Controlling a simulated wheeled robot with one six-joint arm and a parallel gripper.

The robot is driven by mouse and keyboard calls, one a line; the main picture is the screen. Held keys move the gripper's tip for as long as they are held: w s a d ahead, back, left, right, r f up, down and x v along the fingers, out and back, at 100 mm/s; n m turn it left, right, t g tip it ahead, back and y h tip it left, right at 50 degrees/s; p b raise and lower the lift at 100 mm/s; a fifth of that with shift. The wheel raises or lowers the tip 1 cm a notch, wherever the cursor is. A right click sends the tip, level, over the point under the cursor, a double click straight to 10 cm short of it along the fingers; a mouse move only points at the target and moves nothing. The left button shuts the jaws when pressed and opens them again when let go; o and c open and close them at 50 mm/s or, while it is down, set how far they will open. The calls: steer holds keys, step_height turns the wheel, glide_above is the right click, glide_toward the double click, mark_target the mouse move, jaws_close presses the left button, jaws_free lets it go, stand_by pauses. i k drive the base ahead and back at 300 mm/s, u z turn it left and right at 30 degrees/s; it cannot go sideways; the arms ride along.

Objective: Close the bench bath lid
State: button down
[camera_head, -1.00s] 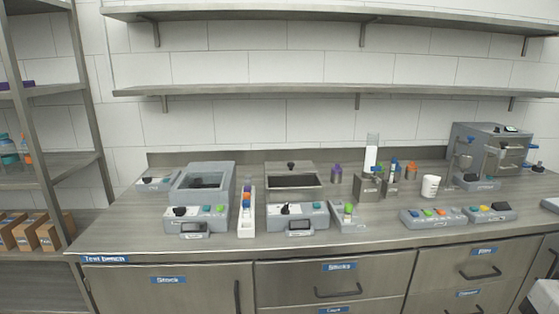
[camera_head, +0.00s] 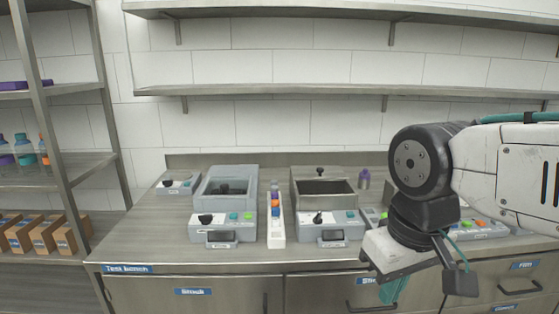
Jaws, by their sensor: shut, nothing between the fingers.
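The bench bath is most likely the metal-topped unit (camera_head: 322,198) on the counter, with a dark opening and a front panel with a dark knob and coloured buttons. Its lid (camera_head: 322,173), with a black knob, shows at the back edge of the opening, which looks uncovered; the lid's exact angle is hard to tell. My gripper (camera_head: 392,290) hangs at the lower right, in front of the counter edge, right of and nearer than the bath. It points down, shut and empty, apart from the lid. My arm hides the counter's right part.
A grey open-topped unit (camera_head: 226,189) stands left of the bath, with a white rack (camera_head: 276,228) of coloured items between them. A purple-capped bottle (camera_head: 364,180) stands right of the bath. Wall shelves (camera_head: 300,88) run above. A shelf rack stands at the left.

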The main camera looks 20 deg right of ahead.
mark_target(306, 172)
steer(key=u, duration=0.05)
steer(key=i, duration=0.7)
steer(key=z, duration=0.55)
steer(key=i, duration=0.45)
steer(key=z, duration=0.4)
